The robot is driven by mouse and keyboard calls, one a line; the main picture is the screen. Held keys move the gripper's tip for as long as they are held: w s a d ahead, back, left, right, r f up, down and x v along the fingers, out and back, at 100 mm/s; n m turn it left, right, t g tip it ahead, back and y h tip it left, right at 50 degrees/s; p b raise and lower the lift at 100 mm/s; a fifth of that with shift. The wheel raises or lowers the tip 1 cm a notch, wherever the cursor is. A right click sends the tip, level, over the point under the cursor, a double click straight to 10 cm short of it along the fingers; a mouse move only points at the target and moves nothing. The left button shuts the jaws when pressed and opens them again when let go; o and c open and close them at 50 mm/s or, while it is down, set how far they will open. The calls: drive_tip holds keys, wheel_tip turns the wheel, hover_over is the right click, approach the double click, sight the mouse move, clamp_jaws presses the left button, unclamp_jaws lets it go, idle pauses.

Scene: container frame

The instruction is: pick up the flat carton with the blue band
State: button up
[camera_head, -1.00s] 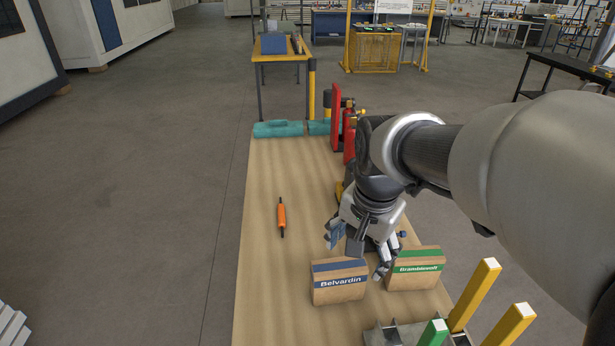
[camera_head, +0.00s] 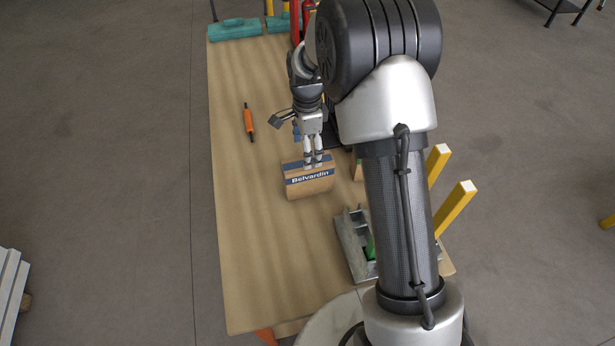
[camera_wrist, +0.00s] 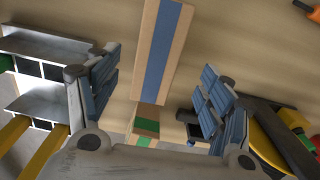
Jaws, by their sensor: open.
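The flat carton with the blue band, labelled "Belvardin" (camera_head: 308,186), stands on the wooden table. In the wrist view its blue-banded top (camera_wrist: 160,50) lies at the top centre, just ahead of the jaws. My gripper (camera_head: 313,158) is open and points down at the carton's far side; its fingertips overlap the blue band in the head view. In the wrist view my gripper (camera_wrist: 160,68) shows its two blue-padded fingers spread apart, with nothing held. Whether a finger touches the carton I cannot tell.
A green-banded carton (camera_wrist: 145,125) stands beside it, mostly hidden by my arm in the head view. A grey metal bin (camera_head: 350,245) and yellow posts (camera_head: 452,207) stand right. An orange tool (camera_head: 249,121) lies left. The table's near left is clear.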

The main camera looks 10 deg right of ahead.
sight(308, 174)
wheel_tip(308, 174, down, 6)
drive_tip(key=shift+f+b, duration=0.2)
drive_tip(key=shift+b, duration=0.55)
drive_tip(key=f+b, duration=0.2)
drive_tip(key=f, duration=0.3)
drive_tip(key=shift+s+f, duration=0.1)
drive_tip(key=shift+s, duration=0.1)
drive_tip(key=shift+c, duration=0.4)
drive_tip(key=c, duration=1.4)
